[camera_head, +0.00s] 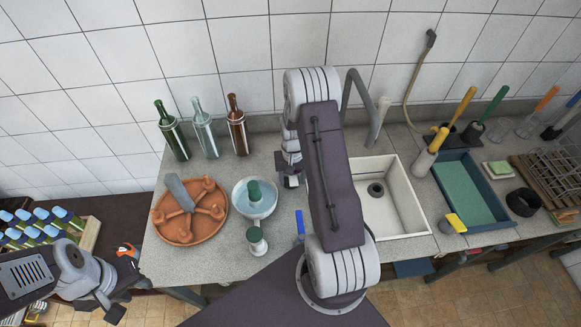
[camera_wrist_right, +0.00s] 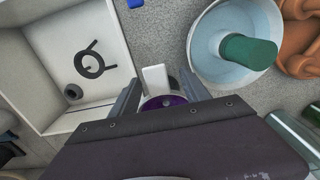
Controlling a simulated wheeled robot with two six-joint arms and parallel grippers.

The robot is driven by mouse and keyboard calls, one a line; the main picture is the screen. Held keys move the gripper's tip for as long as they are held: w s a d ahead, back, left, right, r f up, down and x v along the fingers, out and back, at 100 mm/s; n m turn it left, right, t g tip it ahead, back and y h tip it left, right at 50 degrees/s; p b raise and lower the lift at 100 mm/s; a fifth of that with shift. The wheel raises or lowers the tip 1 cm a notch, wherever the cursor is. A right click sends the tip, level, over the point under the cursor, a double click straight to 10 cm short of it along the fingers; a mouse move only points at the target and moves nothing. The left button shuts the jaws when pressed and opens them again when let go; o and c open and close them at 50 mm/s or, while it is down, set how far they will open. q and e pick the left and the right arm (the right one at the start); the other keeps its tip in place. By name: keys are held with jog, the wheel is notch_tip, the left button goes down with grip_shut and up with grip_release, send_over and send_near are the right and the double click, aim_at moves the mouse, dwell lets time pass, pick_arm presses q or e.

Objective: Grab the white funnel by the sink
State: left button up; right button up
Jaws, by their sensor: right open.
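My right gripper (camera_wrist_right: 158,86) is open, its two fingers pointing down at the worktop between the sink and the white bowl. Between the fingers in the right wrist view is a small white piece (camera_wrist_right: 156,77) with a round purple part (camera_wrist_right: 165,102) behind it; I cannot tell whether this is the white funnel or whether the fingers touch it. In the head view my right arm hides most of this spot. The white sink (camera_head: 408,200) is right of my right arm. My left gripper (camera_head: 127,290) is at the lower left, its jaws unclear.
A white bowl (camera_head: 243,206) holding a green-capped item and a terracotta dish (camera_head: 161,217) stand left of my right arm. Several bottles (camera_head: 205,130) stand against the wall. A grey tap (camera_head: 346,96) rises behind the sink. A blue tray (camera_head: 494,211) lies right of it.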

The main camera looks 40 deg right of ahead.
jog(key=f, duration=0.2)
jog(key=f+p, duration=0.1)
jog(key=shift+s+d+f, duration=0.1)
jog(key=shift+s+f, duration=0.15)
jog(key=shift+s, duration=0.05)
jog(key=shift+w+f, duration=0.15)
jog(key=shift+f, duration=0.05)
jog(key=c, duration=0.6)
pick_arm(q)
jog(key=shift+s+r, duration=0.25)
jog(key=shift+r, duration=0.75)
pick_arm(e)
grip_shut()
